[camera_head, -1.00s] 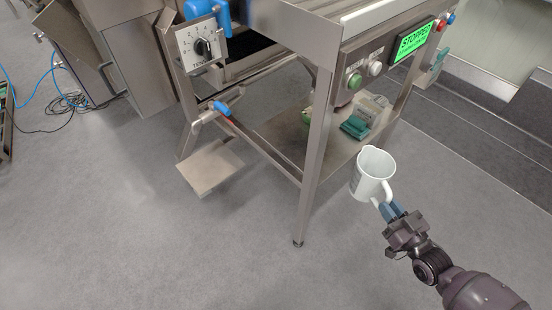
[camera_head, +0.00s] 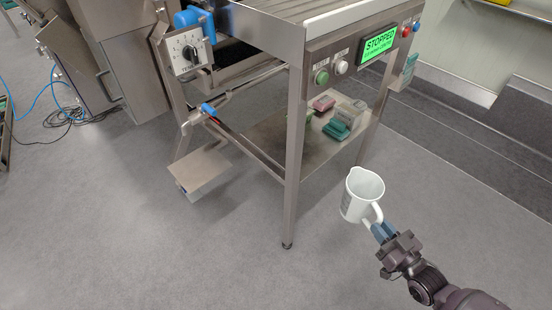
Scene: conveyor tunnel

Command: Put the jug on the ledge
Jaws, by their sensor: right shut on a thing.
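The white jug (camera_head: 359,196) is upright in the air, to the right of the steel machine's front leg. My right gripper (camera_head: 382,231), with blue fingertips, is shut on the jug's handle at its lower right. A long dark grey ledge-like step (camera_head: 500,137) runs along the wall at the right. I cannot tell if this is the ledge of the task. The jug is apart from it and from the machine. My left gripper is not in view.
The steel conveyor machine (camera_head: 294,150) fills the middle, with a green "STOPPED" display (camera_head: 379,43) and buttons. Its lower shelf (camera_head: 270,138) holds several small items. A steel foot plate (camera_head: 200,168) juts out at the left. The floor in front is clear.

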